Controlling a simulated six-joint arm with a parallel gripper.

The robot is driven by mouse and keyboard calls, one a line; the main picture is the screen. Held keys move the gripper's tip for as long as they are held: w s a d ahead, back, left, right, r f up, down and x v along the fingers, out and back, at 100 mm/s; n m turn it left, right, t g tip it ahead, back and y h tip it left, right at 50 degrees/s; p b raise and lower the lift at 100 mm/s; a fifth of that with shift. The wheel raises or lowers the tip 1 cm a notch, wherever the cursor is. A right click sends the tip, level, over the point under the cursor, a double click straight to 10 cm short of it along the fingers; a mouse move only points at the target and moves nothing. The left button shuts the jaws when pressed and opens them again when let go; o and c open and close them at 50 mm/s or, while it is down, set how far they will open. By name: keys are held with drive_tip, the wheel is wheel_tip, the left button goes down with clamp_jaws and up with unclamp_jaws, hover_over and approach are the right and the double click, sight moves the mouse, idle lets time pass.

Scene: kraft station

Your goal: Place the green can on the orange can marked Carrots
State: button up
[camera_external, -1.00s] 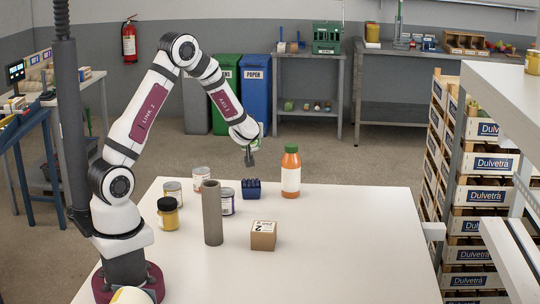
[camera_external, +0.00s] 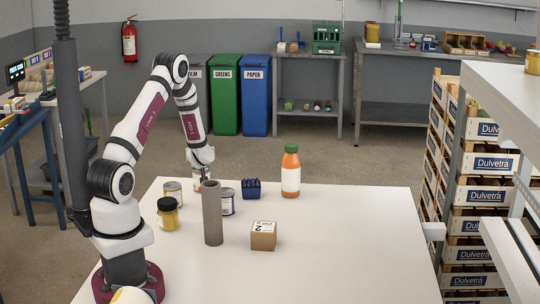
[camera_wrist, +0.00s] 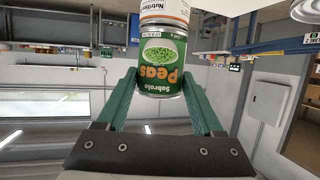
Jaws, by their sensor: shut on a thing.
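The green can marked Peas (camera_wrist: 163,62) is between the two green fingers of my gripper (camera_wrist: 165,95) in the wrist view, its lettering upside down in the picture. My gripper is shut on it. A can with a white label and an orange band (camera_wrist: 165,12) lies directly against the green can's far end; its name is not readable. The two look in line and seem to touch. In the external view my gripper (camera_external: 202,165) is low at the back left of the table, over the white-labelled can (camera_external: 197,184). The green can is mostly hidden there.
A blue holder (camera_external: 251,190), an orange bottle (camera_external: 291,175) and a cardboard box (camera_external: 263,236) stand to the right.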

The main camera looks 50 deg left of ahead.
drive_tip(key=shift+f, duration=0.1)
drive_tip(key=o, duration=1.5)
drive_tip(key=v, duration=0.7)
drive_tip(key=shift+d+r, duration=0.2)
drive_tip(key=shift+o, duration=0.2)
